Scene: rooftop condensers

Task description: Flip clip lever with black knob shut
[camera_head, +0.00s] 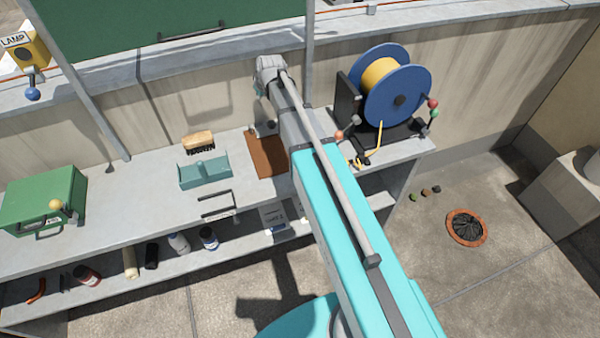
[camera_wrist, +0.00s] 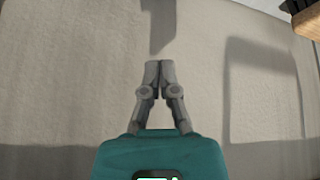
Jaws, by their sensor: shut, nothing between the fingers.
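I cannot pick out a clip lever with a black knob for certain in either view. The cable reel (camera_head: 398,88) on the bench has small levers at its sides with red, green and orange-brown knobs; a dark part at its foot is too small to tell. My gripper shows in the wrist view (camera_wrist: 159,68), its fingertips together and empty, in front of a bare pale surface with shadows. In the head view my arm reaches over the bench towards the wall, left of the reel, and hides part of the bench; the fingers are not clear there.
A brush (camera_head: 199,142) lies by a teal tray (camera_head: 204,172); its edge shows in the wrist view (camera_wrist: 308,18). A green case (camera_head: 42,200) with a yellow-knobbed lever stands left. A brown board (camera_head: 268,156) lies beside my arm. A yellow lamp box (camera_head: 25,52) has a blue knob.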

